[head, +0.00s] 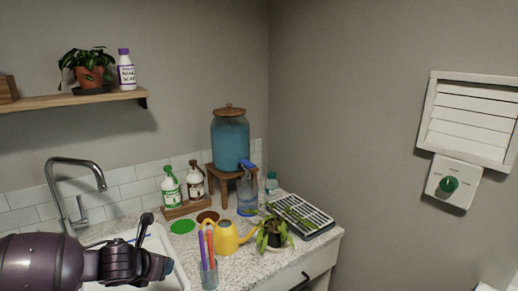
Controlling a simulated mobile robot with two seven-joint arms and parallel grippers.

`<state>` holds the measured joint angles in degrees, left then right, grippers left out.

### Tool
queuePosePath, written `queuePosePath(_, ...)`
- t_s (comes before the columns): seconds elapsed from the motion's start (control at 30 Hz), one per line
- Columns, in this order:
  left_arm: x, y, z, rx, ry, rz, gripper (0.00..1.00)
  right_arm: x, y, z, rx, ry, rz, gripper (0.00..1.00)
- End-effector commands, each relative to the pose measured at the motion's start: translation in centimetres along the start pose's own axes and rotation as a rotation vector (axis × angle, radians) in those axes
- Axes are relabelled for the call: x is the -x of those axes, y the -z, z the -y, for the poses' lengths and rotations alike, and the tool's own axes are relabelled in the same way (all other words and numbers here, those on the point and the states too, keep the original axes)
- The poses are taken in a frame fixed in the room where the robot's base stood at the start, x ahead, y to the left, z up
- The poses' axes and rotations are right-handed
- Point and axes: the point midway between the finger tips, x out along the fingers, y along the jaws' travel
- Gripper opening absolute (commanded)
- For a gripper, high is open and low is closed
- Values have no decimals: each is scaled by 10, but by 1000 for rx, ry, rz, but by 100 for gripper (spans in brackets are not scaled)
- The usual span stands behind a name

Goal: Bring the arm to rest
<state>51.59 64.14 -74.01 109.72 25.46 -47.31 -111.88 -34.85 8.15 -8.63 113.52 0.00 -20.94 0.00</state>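My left arm comes in from the lower left in the head view, in front of the sink. Its dark end with my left gripper (155,248) is over the sink area, apart from the pots and bottles. The fingers are seen at a poor angle, so I cannot tell whether they are open or shut. I see nothing clearly held. My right gripper is not in view.
A sink with a tap (78,180) is behind my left arm. Open space lies right of the counter.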

Motion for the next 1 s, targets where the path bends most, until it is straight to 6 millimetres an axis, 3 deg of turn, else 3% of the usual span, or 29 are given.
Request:
queuePosePath(0.2,1,-7,8,286,49,34,44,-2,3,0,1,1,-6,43)
queuePosePath(0.33,7,-31,17,498,115,89,44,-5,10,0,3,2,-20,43)
queuePosePath(0.47,16,-64,44,734,241,139,44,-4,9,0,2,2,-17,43)
queuePosePath(0.6,22,-78,81,1020,405,132,44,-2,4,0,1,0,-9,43)
queuePosePath(0.8,29,-75,126,1489,648,41,44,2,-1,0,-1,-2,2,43)
queuePosePath(1.0,31,-56,139,1899,808,-55,44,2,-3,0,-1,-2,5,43)
